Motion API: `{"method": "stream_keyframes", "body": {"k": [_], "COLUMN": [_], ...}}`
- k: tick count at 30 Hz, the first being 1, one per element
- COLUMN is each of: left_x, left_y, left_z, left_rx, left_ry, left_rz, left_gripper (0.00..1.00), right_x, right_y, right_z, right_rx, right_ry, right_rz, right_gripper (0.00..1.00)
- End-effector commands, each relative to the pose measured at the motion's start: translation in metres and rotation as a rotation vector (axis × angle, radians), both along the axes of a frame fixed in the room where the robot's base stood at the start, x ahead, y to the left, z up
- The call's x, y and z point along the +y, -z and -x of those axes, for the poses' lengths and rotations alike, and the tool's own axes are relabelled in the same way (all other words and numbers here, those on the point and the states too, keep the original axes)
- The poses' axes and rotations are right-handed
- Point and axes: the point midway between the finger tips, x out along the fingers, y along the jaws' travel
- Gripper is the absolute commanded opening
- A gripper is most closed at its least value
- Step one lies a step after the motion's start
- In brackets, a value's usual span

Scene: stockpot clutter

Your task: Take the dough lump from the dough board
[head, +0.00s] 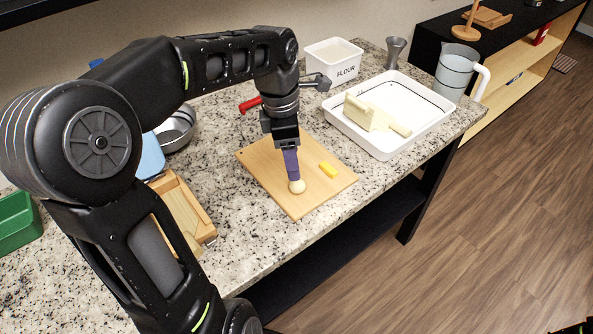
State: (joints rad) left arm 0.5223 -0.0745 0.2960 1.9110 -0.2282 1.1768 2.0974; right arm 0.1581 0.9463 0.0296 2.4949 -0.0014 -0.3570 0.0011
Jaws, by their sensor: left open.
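The dough lump (297,187) is a small, pale, round ball on the light wooden dough board (262,160). The board lies flat on the speckled stone counter. My left gripper (293,176) points down over the board, with its purple fingers right at the lump. It is open. The fingers overlap the top of the lump in the head view and hide part of it. I cannot tell whether they touch it. My right gripper is not in view.
A small yellow block (328,170) lies on the board, right of the lump. A metal bowl (178,130) and a wooden box (203,205) are on the left.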

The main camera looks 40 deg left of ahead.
Motion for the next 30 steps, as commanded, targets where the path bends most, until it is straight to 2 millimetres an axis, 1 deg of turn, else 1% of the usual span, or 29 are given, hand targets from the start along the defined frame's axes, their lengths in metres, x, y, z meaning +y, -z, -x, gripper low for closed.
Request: {"method": "stream_keyframes", "body": {"k": [8, 15, 26, 30], "left_x": [0.000, -0.002, -0.003, -0.004], "left_y": [0.002, 0.024, 0.028, 0.041], "left_z": [0.000, -0.002, -0.002, -0.003], "left_rx": [0.000, 0.002, 0.000, 0.003], "left_ry": [0.001, 0.001, 0.001, 0.001], "left_rz": [0.000, 0.000, 0.000, 0.002], "left_gripper": [0.60, 0.60, 0.60, 0.60], "right_x": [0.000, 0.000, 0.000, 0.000], "right_y": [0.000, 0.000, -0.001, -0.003], "right_z": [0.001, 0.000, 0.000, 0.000], "right_rx": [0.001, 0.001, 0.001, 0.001], "right_ry": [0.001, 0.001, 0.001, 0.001], "right_rz": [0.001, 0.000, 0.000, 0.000], "right_gripper": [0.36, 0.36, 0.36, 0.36]}}
